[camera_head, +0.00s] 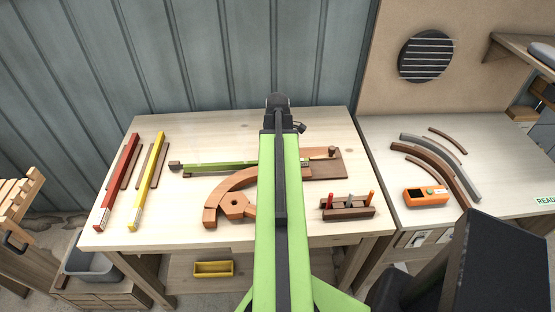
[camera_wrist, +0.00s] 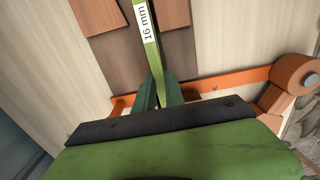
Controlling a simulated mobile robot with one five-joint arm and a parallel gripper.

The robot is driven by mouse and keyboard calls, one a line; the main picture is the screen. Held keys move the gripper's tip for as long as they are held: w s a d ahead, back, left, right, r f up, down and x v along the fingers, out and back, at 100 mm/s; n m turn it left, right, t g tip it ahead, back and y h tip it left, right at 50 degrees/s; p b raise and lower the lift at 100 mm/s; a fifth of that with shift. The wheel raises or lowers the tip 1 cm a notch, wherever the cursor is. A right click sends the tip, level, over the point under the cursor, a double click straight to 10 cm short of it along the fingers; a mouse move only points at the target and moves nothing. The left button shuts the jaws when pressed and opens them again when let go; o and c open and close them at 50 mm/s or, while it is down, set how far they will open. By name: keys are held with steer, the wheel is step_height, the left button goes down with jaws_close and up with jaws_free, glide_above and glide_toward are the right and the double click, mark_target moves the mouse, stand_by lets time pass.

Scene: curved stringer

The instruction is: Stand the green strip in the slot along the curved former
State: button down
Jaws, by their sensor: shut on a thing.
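The green strip (camera_head: 222,166) lies left to right across the middle of the table in the head view, its middle hidden behind my arm. In the wrist view the strip (camera_wrist: 154,58) bears a "16 mm" label and runs down between the fingers of my gripper (camera_wrist: 159,92), which is shut on it. The head view hides the gripper. The curved former (camera_head: 226,190) is an orange-brown wooden arc in front of the strip, partly covered by my arm. I cannot make out the slot, or whether the strip touches the former.
Red (camera_head: 118,180) and yellow (camera_head: 149,185) strips lie at the left. A small tool rack (camera_head: 347,212) stands front right, a brown board with a peg (camera_head: 332,152) behind it. The right bench holds curved pieces (camera_head: 432,160) and an orange device (camera_head: 426,197).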

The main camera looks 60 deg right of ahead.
steer(key=shift+f, duration=0.25)
steer(key=c, duration=1.3)
jaws_free()
steer(key=shift+c, duration=0.2)
steer(key=shift+r, duration=0.15)
step_height(320, 180, up, 17)
steer(key=p, duration=1.7)
steer(key=shift+r, duration=0.1)
